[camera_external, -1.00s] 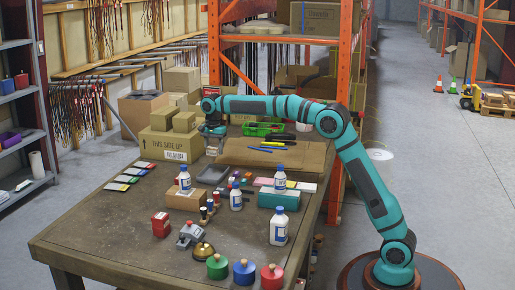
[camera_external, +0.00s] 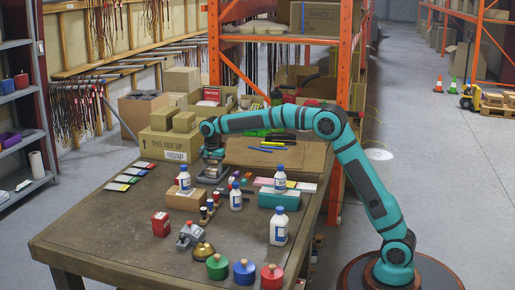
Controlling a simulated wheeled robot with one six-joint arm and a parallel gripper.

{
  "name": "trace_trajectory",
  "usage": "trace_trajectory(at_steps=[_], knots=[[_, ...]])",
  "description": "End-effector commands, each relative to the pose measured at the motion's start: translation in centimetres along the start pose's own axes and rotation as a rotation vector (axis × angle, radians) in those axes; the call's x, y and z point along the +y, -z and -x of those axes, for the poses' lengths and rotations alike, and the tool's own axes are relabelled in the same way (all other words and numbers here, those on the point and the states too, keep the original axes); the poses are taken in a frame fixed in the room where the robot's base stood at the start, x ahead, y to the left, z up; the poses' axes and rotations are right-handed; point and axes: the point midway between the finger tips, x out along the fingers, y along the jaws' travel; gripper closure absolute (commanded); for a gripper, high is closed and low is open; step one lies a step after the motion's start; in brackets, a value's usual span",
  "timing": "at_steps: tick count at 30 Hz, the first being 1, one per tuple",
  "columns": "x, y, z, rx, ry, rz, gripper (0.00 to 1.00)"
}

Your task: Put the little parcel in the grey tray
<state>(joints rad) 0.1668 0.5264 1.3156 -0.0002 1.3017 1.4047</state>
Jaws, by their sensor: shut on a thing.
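The grey tray (camera_external: 206,181) lies on the workbench, behind the cardboard box that has a white bottle by it. My gripper (camera_external: 212,168) points down right over the tray, low and close to it. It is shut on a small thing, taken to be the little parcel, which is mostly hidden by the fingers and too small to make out. I cannot tell whether it touches the tray floor.
White bottles (camera_external: 278,226), a teal box (camera_external: 279,198) and a brown box (camera_external: 186,198) stand in front of the tray. Stacked cartons (camera_external: 170,143) stand behind on the left. The bench's left front (camera_external: 110,225) is clear.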

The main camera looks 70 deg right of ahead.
Motion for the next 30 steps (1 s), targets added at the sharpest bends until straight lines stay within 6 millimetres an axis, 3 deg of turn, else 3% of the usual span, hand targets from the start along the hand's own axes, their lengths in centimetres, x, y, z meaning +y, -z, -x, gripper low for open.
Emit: trace_trajectory(at_steps=[11,12,13,23,30], knots=[[0.0,0.0,-0.4,0.000,0.001,0.000,0.71],[0.0,0.0,-0.4,0.000,0.002,0.000,0.44],[0.0,0.0,-0.4,0.000,0.002,0.000,0.39],[0.0,0.0,-0.2,0.000,0.002,0.000,0.39],[0.0,0.0,2.6,0.001,0.005,0.000,0.39]])
